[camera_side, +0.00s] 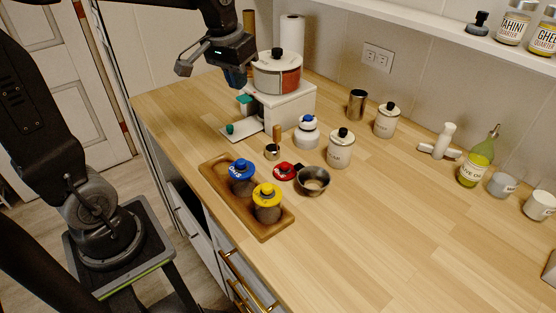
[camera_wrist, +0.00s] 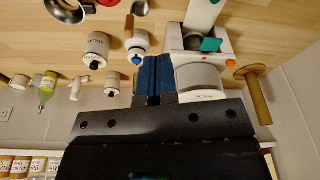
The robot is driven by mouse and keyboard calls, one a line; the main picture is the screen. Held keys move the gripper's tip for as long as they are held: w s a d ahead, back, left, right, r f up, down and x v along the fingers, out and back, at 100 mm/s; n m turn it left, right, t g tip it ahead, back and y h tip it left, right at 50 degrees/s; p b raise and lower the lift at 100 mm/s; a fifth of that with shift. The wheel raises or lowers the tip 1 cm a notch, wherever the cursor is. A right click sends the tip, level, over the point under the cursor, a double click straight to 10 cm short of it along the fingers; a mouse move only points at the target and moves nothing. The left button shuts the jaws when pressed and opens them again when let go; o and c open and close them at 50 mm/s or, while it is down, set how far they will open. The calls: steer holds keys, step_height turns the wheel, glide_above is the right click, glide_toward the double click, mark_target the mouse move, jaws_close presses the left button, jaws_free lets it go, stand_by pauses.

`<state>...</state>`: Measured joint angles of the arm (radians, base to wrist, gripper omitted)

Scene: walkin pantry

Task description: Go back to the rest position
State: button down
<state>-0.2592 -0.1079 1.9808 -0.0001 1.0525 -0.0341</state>
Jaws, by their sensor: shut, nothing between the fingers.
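My gripper (camera_side: 236,79) is above the far left part of the counter, in front of and slightly left of a white pot with a lid (camera_side: 268,78). Its blue fingers are pressed together with nothing between them, as the wrist view also shows (camera_wrist: 152,76). The pot rests on a white appliance (camera_side: 292,112) and overlaps the gripper in the side view, so I cannot tell whether they touch.
A wooden tray (camera_side: 273,230) holds a blue-lidded jar (camera_side: 241,178) and a yellow-lidded jar (camera_side: 267,206). A metal bowl (camera_side: 313,181), white canisters (camera_side: 340,150), and an oil bottle (camera_side: 475,166) stand to the right. The front right of the counter is clear.

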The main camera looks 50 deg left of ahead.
steer(key=s+d+m+t, duration=0.1)
steer(key=s+d, duration=0.3)
steer(key=s, duration=0.3)
steer(key=s+d+f+m+t, duration=0.1)
steer(key=s+d+m+t, duration=0.1)
steer(key=s+d, duration=0.3)
steer(key=shift+s+f+h, duration=0.15)
steer(key=shift+s+h, duration=0.15)
steer(key=shift+s, duration=0.8)
steer(key=shift+w, duration=0.1)
stand_by(0.4)
steer(key=w+a+r+n+h, duration=0.1)
steer(key=w+a+n+h, duration=0.1)
steer(key=w+a+n, duration=0.5)
steer(key=w+a+r+n+h, duration=0.15)
steer(key=w+a+n, duration=0.25)
steer(key=w+n, duration=0.5)
steer(key=w+a+n+t, duration=0.3)
steer(key=w+a+n, duration=0.2)
steer(key=a, duration=0.4)
steer(key=shift+w+a+f+n, duration=0.3)
steer(key=shift+w+f+n, duration=0.15)
steer(key=shift+w, duration=0.1)
glide_toward(258, 96)
steer(key=shift+x, duration=2.2)
